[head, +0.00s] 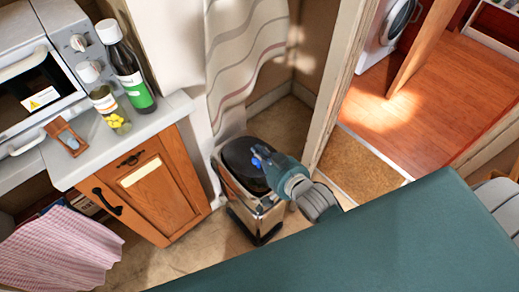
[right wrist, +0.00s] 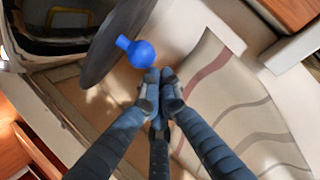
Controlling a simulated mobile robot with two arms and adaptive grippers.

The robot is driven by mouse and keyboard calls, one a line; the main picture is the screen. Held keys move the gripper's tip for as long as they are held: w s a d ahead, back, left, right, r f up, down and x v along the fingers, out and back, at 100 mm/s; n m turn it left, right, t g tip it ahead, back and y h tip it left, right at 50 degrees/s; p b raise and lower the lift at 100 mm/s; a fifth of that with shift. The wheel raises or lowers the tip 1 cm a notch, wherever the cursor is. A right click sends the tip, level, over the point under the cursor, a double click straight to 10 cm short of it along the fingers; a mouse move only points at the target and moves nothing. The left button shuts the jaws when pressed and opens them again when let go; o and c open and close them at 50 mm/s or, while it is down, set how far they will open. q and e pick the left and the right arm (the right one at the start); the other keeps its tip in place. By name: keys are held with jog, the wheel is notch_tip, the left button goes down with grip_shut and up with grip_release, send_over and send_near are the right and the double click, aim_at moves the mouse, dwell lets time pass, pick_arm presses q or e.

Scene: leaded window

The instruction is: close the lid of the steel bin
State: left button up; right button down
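The steel bin (head: 262,217) stands on the floor between the cabinet and the door frame. Its dark round lid (head: 238,154) is at the top of the bin. In the right wrist view the lid (right wrist: 104,50) shows nearly edge-on, tilted up from the bin's open top (right wrist: 50,22), with a blue knob (right wrist: 141,53) on its face. My right gripper (head: 264,160) is over the bin by the lid. In the wrist view its fingertips (right wrist: 160,78) are together just beside the knob, with nothing visible between them; contact is unclear. My left gripper is not in view.
A wooden cabinet (head: 160,190) with a counter holding a dark bottle (head: 125,65) and a jar (head: 109,108) is left of the bin. A striped curtain (head: 240,50) hangs behind. A door frame (head: 338,85) is close on the right. A teal surface (head: 370,250) fills the front.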

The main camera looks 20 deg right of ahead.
jog(key=s+d+f+b, duration=0.1)
jog(key=s+f, duration=0.3)
jog(key=f, duration=0.3)
jog(key=shift+d+f, duration=0.2)
jog(key=shift+f, duration=0.15)
